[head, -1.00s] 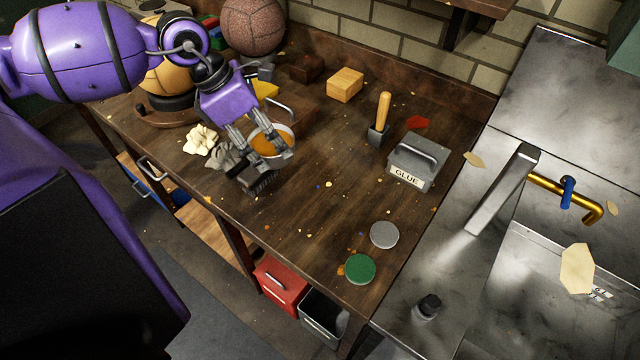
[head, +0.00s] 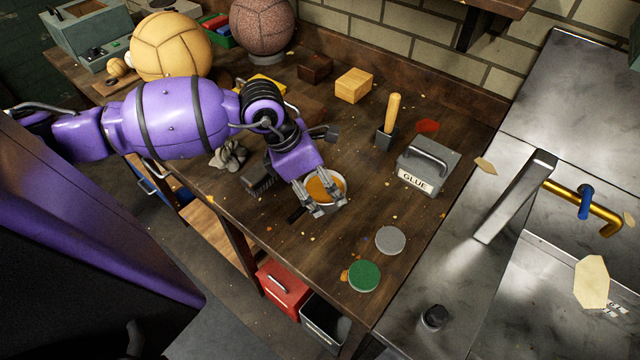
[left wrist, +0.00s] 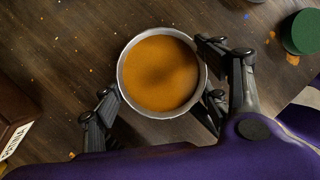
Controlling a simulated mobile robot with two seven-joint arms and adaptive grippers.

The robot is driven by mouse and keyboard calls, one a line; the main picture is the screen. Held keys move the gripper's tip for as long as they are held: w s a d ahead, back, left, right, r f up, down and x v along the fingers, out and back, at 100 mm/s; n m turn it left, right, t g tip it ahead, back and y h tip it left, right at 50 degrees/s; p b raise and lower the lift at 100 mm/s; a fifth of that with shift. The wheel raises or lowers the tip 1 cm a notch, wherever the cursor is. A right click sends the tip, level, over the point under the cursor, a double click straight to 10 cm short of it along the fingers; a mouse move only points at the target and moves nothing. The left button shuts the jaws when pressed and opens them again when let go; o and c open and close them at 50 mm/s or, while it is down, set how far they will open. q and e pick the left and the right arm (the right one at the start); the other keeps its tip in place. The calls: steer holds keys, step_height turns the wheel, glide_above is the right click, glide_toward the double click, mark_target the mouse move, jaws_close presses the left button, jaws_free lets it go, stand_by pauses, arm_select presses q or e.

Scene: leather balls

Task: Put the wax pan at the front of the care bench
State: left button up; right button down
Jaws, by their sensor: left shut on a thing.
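The wax pan (head: 325,186) is a round pale metal pan filled with orange-brown wax. It is between the fingers of my left gripper (head: 322,206), which is shut on it, over the front half of the wooden care bench (head: 330,247). The left wrist view shows the pan (left wrist: 160,72) from above, level, with a finger on either side. A short dark piece, perhaps its handle, sticks out at lower left. I cannot tell whether the pan touches the bench. My right gripper is not in view.
A green disc (head: 364,276) and a grey disc (head: 390,240) lie right of the pan. A glue box (head: 428,168) and a wooden-handled tool (head: 391,120) stand behind. A dark brush (head: 258,181) and grey cloth (head: 229,154) lie left. Bare bench lies between pan and discs.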

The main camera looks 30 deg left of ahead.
arm_select(q)
steer(key=o, duration=1.9)
steer(key=shift+a+r, duration=0.1)
steer(key=shift+r, duration=0.15)
steer(key=p+v, duration=0.1)
steer(key=v, duration=1)
steer(key=shift+s+r, duration=0.15)
steer(key=shift+r, duration=0.05)
steer(key=shift+f, duration=0.1)
